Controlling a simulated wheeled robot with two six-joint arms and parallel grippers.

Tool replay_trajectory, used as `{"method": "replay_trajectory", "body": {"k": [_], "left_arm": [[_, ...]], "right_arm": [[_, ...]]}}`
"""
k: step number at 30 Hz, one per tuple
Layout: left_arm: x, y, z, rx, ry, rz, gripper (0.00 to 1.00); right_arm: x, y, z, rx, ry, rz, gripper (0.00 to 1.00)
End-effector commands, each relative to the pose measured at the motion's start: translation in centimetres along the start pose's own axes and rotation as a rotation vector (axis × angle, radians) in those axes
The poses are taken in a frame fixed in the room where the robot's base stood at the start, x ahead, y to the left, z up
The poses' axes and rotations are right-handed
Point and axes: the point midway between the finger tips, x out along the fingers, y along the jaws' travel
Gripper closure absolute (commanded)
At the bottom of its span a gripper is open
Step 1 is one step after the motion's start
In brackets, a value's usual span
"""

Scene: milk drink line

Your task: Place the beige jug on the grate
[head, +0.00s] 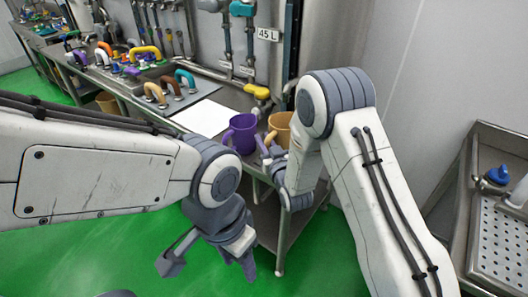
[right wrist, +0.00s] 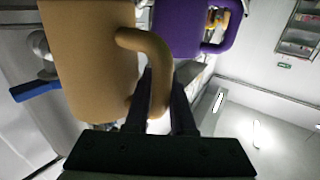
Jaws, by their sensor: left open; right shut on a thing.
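The beige jug (head: 279,126) is at the front right end of the steel counter in the head view, partly hidden by my right arm. In the right wrist view the beige jug (right wrist: 88,55) fills the left side, its handle between the dark fingers of my right gripper (right wrist: 160,105). My right gripper (head: 270,160) is shut on that handle. My left gripper (head: 212,260) is open and empty, low over the green floor in front of the counter. A perforated metal grate (head: 500,243) lies in the steel basin at the right.
A purple jug (head: 241,134) stands close beside the beige jug, left of it. A white sheet (head: 204,117) lies on the counter (head: 233,97). A blue fitting (head: 497,175) sits at the basin's far edge. Several coloured handles and a yellow valve (head: 257,91) are behind.

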Motion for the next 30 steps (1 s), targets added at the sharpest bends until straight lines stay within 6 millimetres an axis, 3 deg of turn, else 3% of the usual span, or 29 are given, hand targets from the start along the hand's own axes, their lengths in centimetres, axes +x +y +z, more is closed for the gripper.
{"method": "replay_trajectory", "body": {"k": [7,20,21,23,30], "left_arm": [[2.2,-0.2,0.1,0.0,0.0,0.0,0.5],[2.6,-0.2,0.1,0.0,0.0,0.0,0.5],[2.5,-0.2,0.1,0.0,0.0,0.0,0.5],[2.4,-0.2,0.1,0.0,0.0,0.0,0.5],[2.4,-0.2,0.1,0.0,0.0,0.0,0.5]], "right_arm": [[0.0,0.1,3.7,0.0,0.0,0.0,1.0],[0.0,0.1,4.2,0.0,0.002,-0.001,1.0],[0.0,0.1,4.1,0.0,0.001,-0.001,0.66],[-0.1,0.1,4.1,0.0,0.001,-0.001,0.48],[-0.1,0.1,4.1,0.0,0.0,0.0,0.48]]}}
